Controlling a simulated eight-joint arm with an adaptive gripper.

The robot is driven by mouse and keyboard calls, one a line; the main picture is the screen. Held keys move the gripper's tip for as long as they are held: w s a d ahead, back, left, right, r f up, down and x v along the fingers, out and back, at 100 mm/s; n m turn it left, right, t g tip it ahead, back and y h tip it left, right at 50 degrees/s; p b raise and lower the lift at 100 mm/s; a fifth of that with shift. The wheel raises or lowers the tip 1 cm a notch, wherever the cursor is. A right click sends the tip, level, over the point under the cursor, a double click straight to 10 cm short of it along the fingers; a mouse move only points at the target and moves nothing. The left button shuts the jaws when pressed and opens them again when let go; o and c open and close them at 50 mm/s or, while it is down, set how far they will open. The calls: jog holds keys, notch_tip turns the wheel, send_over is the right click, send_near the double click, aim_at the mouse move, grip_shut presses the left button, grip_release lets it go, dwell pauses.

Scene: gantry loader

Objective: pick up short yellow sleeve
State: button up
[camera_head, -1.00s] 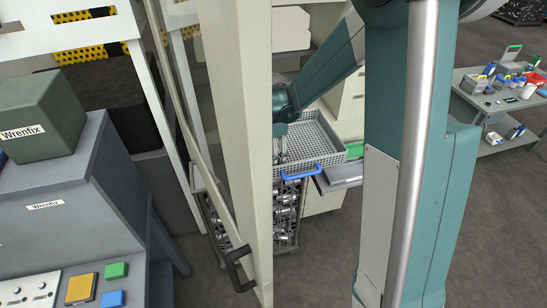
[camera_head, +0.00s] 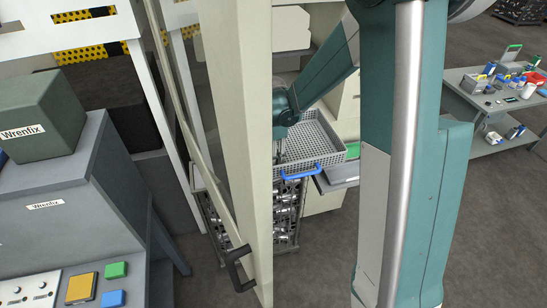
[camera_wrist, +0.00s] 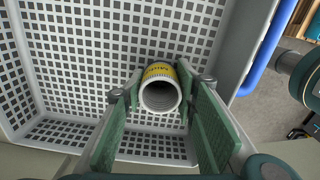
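The short yellow sleeve (camera_wrist: 160,72) is a hollow white tube with a yellow printed band, seen in the wrist view with its open end towards the camera. It is in a light grey perforated basket (camera_wrist: 85,52). My gripper (camera_wrist: 160,92) is open, with one green-padded finger on each side of the sleeve near its tips. I cannot tell whether either pad touches it.
The basket has a blue handle (camera_head: 303,170) at its front. The cream door post (camera_head: 243,120) with a dark handle (camera_head: 238,268) stands in front. Racks of metal parts (camera_head: 287,215) are below the basket. A cluttered grey table (camera_head: 470,100) stands at the right.

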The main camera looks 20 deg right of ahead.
jog(key=shift+c, duration=1)
jog(key=shift+r, duration=0.1)
jog(key=shift+r, duration=4.95)
jog(key=shift+w+f+b, duration=0.1)
jog(key=shift+w+b, duration=0.05)
jog(key=shift+b, duration=0.15)
